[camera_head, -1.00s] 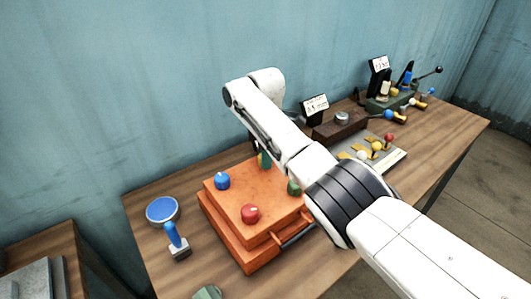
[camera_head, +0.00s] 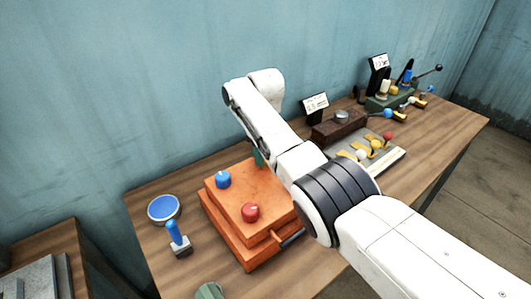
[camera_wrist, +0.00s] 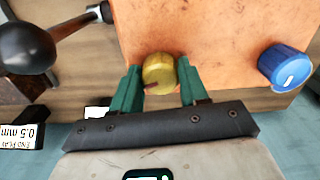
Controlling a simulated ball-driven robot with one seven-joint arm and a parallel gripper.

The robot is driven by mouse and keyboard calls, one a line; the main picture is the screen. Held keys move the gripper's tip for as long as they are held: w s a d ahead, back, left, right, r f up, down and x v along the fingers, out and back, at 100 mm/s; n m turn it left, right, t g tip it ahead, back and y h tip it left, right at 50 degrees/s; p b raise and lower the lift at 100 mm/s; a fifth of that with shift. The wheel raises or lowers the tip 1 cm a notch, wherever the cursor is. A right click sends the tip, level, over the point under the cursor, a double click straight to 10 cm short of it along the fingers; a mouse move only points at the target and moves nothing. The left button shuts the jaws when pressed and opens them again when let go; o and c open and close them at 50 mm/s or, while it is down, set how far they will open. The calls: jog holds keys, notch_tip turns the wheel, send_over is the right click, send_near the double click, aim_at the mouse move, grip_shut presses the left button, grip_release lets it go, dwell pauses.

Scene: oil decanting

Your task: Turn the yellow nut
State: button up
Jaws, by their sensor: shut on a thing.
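The yellow nut (camera_wrist: 159,73) sits on the orange block in the wrist view, with a dark reddish mark on its near left side. My gripper (camera_wrist: 160,82) has its two green fingers on either side of the nut and is shut on it. In the head view one green fingertip (camera_head: 258,157) shows at the block's back edge. My arm hides the yellow nut there. The orange block (camera_head: 236,207) also carries a blue nut (camera_head: 223,180) and a red nut (camera_head: 250,212). The blue nut also shows in the wrist view (camera_wrist: 285,67), with a white mark.
A blue-topped round dish (camera_head: 164,208) and a blue-handled tool (camera_head: 177,238) stand left of the block. A dark box (camera_head: 340,126), a grey panel with coloured knobs (camera_head: 385,158) and a green lever device (camera_head: 390,100) stand to the right. A black ball handle (camera_wrist: 26,48) is near my gripper.

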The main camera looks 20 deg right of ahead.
jog(key=m, duration=0.4)
jog(key=shift+r+m, duration=0.1)
jog(key=shift+m, duration=0.2)
jog(key=shift+a+m, duration=0.1)
jog(key=shift+m, duration=2.2)
jog(key=o, duration=1.1)
jog(key=shift+c, duration=0.2)
notch_tip(320, 180, up, 11)
jog(key=b, duration=0.1)
jog(key=shift+f, duration=0.2)
